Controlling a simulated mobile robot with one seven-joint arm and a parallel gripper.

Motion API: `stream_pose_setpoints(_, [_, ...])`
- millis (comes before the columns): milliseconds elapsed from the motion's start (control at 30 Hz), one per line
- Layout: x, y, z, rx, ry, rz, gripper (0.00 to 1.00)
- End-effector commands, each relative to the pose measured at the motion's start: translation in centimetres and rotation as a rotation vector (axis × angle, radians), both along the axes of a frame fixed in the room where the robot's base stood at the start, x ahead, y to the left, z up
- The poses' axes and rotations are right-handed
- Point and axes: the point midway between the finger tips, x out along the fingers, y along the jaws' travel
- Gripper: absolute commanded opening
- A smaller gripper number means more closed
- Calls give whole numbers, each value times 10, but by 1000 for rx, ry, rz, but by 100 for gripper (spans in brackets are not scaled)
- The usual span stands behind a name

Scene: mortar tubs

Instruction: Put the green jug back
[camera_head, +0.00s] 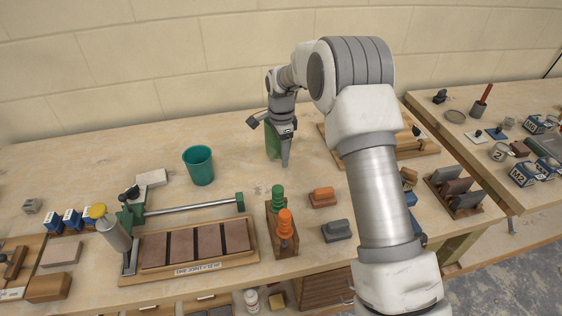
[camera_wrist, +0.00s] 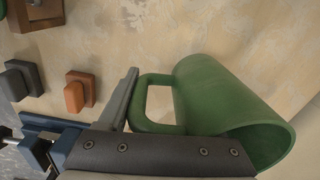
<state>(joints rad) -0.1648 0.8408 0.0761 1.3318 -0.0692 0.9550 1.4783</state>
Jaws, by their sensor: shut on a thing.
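The green jug (camera_wrist: 225,110) fills the right of the wrist view, its open mouth toward the lower right and its handle toward my fingers. My gripper (camera_wrist: 130,98) is shut on the jug's handle. In the head view, my gripper (camera_head: 285,162) points down at the back middle of the bench. Only a strip of the jug (camera_head: 272,142) shows there, just left of my fingers, the rest hidden behind them. I cannot tell whether the jug's base touches the bench.
A teal tub (camera_head: 199,166) stands on the bench left of my gripper. In front are a wooden stand (camera_head: 283,245) with green and orange handled tools, an orange block (camera_head: 322,197) and a grey block (camera_head: 336,231). A wooden board lies behind my arm. Bare bench surrounds the jug.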

Motion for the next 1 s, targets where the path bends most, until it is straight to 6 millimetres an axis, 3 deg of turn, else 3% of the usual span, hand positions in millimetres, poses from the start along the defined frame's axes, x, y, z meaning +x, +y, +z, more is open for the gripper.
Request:
stream_pose_setpoints(333, [0, 0, -38, 0, 1, 0, 0])
stream_pose_setpoints(733, [0, 0, -44, 1, -2, 1, 0])
stream_pose_setpoints(767, [0, 0, -43, 0, 0, 1, 72])
stream_pose_setpoints(900, [0, 0, -43, 0, 0, 1, 96])
stream_pose_setpoints(1000, [0, 0, -43, 0, 0, 1, 96])
